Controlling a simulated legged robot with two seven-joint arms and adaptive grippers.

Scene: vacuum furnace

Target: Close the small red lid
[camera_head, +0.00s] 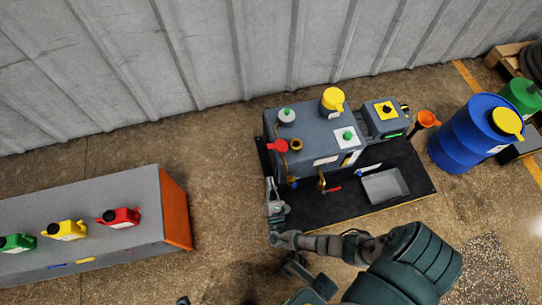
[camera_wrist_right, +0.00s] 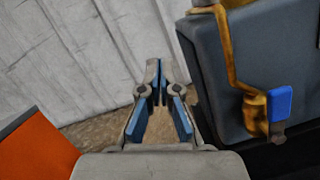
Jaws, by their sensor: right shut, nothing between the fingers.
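The small red lid (camera_head: 278,147) is at the left end of the top of the grey furnace unit (camera_head: 318,133), next to a brass fitting (camera_head: 296,144). I cannot tell its exact angle at this size. My right gripper (camera_head: 270,183) is beside the unit's front left corner, in front of the red lid and apart from it. In the right wrist view the gripper (camera_wrist_right: 157,68) is shut with its blue-padded fingertips together and nothing between them. The red lid is not in the wrist view. My left gripper is not visible.
In the wrist view a brass pipe and blue-handled valve (camera_wrist_right: 280,103) stick out of the unit, right of my fingers. A yellow cap (camera_head: 333,98) and grey tray (camera_head: 385,186) are near. A bench (camera_head: 150,205) with bottles stands left; open floor lies between.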

